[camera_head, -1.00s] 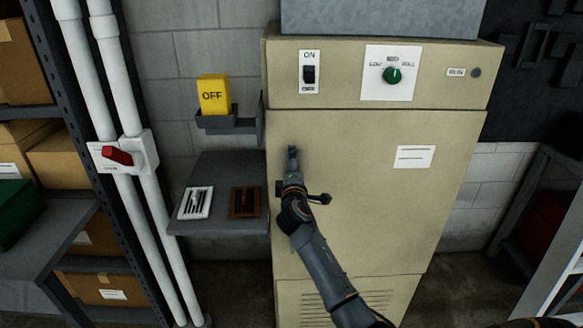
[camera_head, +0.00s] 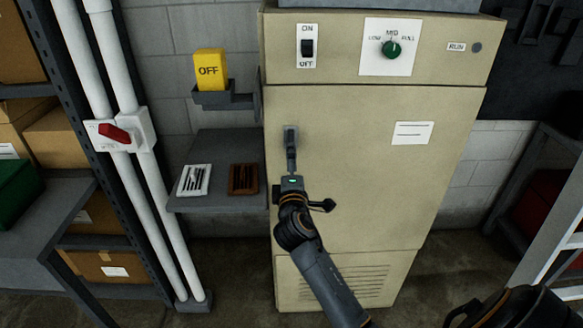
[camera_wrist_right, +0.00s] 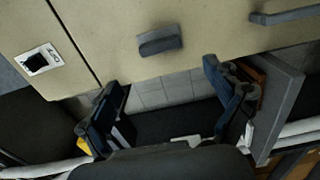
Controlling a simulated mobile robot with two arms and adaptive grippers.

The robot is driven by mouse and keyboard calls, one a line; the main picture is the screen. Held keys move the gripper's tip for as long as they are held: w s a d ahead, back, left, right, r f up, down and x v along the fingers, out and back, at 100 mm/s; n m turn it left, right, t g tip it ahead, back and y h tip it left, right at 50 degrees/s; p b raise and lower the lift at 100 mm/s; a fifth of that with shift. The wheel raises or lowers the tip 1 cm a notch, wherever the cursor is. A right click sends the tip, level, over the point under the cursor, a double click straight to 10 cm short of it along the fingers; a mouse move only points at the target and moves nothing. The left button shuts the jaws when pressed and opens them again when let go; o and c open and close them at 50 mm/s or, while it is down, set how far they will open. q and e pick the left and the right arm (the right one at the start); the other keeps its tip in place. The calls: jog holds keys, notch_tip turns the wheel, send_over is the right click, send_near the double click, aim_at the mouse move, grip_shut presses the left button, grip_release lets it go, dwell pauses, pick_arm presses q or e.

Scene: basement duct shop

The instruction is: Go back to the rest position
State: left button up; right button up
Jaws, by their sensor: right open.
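My right gripper (camera_head: 291,178) is in front of the beige cabinet (camera_head: 350,190), just below a small grey handle (camera_head: 291,134) at the left of its door. In the right wrist view my right gripper (camera_wrist_right: 161,78) has its dark fingers spread apart, with nothing between them. A dark grey handle (camera_wrist_right: 160,40) stands beyond the fingertips on the beige surface, apart from them. My left gripper is not in view.
A yellow OFF block (camera_head: 210,70) stands in a holder above. A red-handled switch (camera_head: 114,133) is on white pipes. The cabinet's green dial (camera_head: 391,49) is near MID.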

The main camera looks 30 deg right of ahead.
jog(key=shift+s+a, duration=0.25)
jog(key=shift+s, duration=0.3)
